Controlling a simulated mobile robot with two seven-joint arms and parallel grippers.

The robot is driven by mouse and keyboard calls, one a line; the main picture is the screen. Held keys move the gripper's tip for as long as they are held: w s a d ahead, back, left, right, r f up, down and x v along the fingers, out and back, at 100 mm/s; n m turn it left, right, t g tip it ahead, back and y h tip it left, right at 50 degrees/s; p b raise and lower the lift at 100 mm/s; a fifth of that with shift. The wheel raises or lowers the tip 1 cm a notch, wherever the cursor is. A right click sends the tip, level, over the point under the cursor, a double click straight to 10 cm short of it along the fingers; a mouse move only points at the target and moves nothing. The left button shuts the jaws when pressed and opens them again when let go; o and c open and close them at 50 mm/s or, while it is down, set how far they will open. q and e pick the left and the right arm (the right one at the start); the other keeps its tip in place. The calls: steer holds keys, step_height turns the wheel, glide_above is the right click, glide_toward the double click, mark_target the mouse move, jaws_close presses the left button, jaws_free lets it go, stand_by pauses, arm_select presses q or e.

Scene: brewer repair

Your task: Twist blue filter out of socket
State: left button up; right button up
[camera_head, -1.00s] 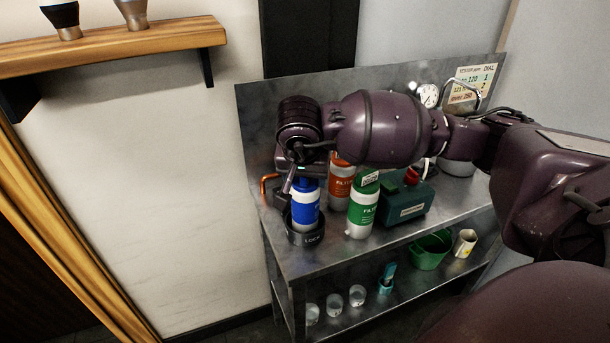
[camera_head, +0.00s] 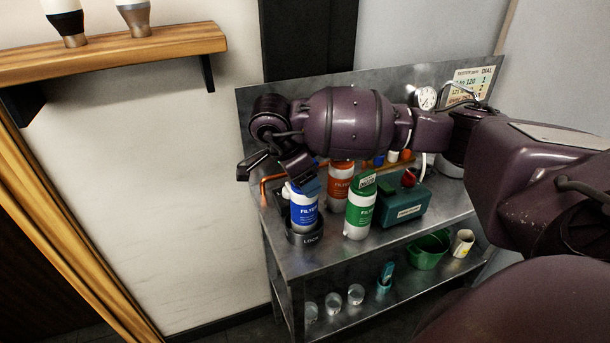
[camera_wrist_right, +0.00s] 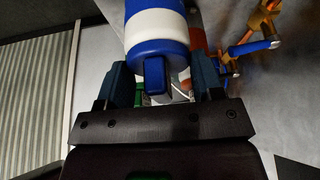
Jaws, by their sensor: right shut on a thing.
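The blue filter (camera_head: 304,213), a blue and white cylinder, stands upright with its lower end in the dark ring socket (camera_head: 305,238) marked LOCK. My right gripper (camera_head: 304,182) is at the filter's top, with its arm reaching in from the right, and is shut on it. In the right wrist view the filter (camera_wrist_right: 158,30) shows its blue end and a blue tab between the fingers of the right gripper (camera_wrist_right: 160,82). The contact itself is partly hidden in the head view. My left gripper is not in view.
A green filter (camera_head: 360,210) stands close to the right, with an orange filter (camera_head: 339,187) behind. A teal box (camera_head: 401,203) is farther right. An orange pipe (camera_head: 267,186) is beside the socket. Cups and a green tub (camera_head: 428,252) sit on the lower shelf.

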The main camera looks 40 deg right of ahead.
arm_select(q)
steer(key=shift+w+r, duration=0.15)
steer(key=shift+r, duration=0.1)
arm_select(e)
steer(key=shift+m, duration=0.4)
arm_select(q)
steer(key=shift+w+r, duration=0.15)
arm_select(e)
steer(key=shift+r, duration=0.15)
steer(key=shift+r+p, duration=0.3)
steer(key=shift+r, duration=0.1)
steer(key=shift+r+p, duration=0.4)
steer(key=shift+r, duration=0.45)
steer(key=shift+r+p, duration=0.4)
steer(key=shift+r, duration=0.4)
steer(key=shift+r+p, duration=1.05)
steer(key=shift+r, duration=1.05)
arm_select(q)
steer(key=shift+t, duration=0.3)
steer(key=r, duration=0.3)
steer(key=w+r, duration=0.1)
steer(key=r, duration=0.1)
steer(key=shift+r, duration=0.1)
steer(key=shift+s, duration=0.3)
